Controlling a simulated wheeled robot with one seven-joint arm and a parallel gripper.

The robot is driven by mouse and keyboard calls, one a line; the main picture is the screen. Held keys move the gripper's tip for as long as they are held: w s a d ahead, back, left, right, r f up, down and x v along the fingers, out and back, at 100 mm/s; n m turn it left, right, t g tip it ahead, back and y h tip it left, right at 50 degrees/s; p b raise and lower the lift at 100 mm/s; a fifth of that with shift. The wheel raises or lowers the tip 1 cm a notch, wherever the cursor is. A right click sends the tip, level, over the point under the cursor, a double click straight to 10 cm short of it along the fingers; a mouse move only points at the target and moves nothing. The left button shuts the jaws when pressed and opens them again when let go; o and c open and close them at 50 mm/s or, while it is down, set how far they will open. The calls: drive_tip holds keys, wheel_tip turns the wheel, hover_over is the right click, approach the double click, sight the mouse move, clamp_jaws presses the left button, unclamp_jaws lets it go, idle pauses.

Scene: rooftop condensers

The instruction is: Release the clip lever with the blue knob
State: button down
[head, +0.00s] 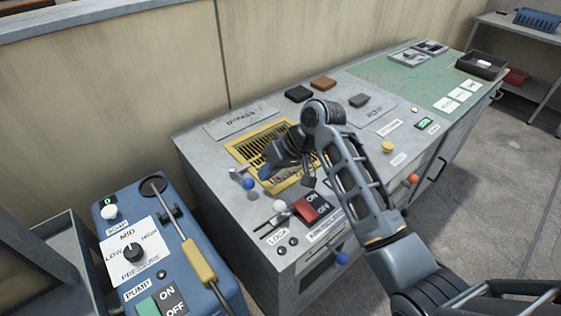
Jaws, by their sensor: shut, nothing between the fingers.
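A blue knob (249,184) sits on the end of a short metal lever at the left side of a yellow-framed grille (240,153) on the grey cabinet top. A second blue knob (342,258) sticks out at the cabinet's front edge. I cannot tell for certain from the picture which one is the clip lever's. My gripper (308,182) is shut and empty, pointing down over the grille's right part. It is to the right of the first blue knob and apart from it. My arm hides part of the grille and the cabinet top.
A white knob (279,206) stands by the LOCK label, beside a red ON/OFF switch (312,207). An orange knob (413,179) and a yellow button (388,147) are on the right. A blue pressure unit (185,285) with a yellow-handled wand stands at the left.

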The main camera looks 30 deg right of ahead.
drive_tip(key=shift+a+f, duration=0.1)
drive_tip(key=shift+a, duration=0.45)
drive_tip(key=shift+a, duration=0.1)
